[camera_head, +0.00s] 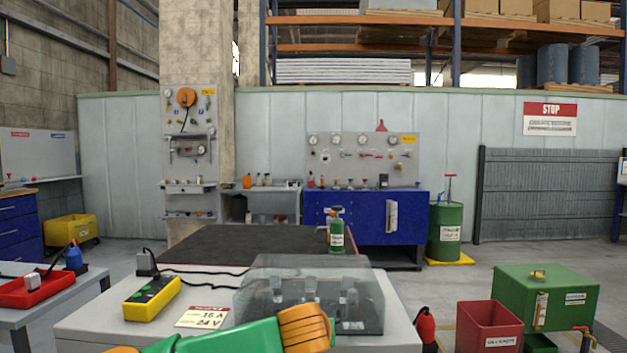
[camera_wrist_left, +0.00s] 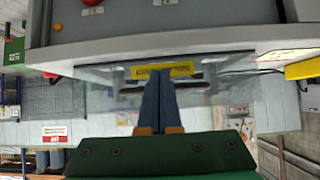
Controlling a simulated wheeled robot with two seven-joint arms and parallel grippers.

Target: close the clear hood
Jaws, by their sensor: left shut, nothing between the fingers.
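The clear hood (camera_head: 262,285) is a smoky see-through box on the grey bench at centre, with several upright fixtures showing through it. I cannot tell whether it is fully down. It also shows in the left wrist view (camera_wrist_left: 110,85), which looks upside down, with a yellow label strip (camera_wrist_left: 185,69). My left gripper (camera_wrist_left: 160,73) is shut and empty, its blue fingers together in front of the hood near the strip. I cannot tell whether they touch it. In the head view my green and orange arm lies before the hood and the fingertips are hidden. My right gripper is not in view.
A yellow control box (camera_head: 151,298) with a cable and a labelled card (camera_head: 203,317) sit left of the hood. A green bottle (camera_head: 336,235) stands behind it. A red bin (camera_head: 488,326) and a green box (camera_head: 546,296) are at the right.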

